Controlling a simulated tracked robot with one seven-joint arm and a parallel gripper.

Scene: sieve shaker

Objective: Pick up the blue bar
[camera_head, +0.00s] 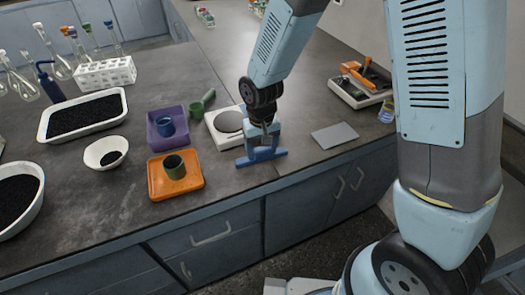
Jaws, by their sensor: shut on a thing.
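The blue bar (250,160) is a long, slim piece near the front edge of the dark bench, in front of the white scale. My gripper (262,150) points down over it and is shut on it. The bar sticks out on both sides of the fingers. The fingertips are small in this view and partly hidden by the bar. I cannot tell whether the bar touches the bench.
A white scale (217,140) stands behind my gripper. An orange tray (156,192) with a green cup and a purple tray (153,137) with a blue cup are at left. A grey plate (335,135) lies at right. Bare bench (100,215) is at front left.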

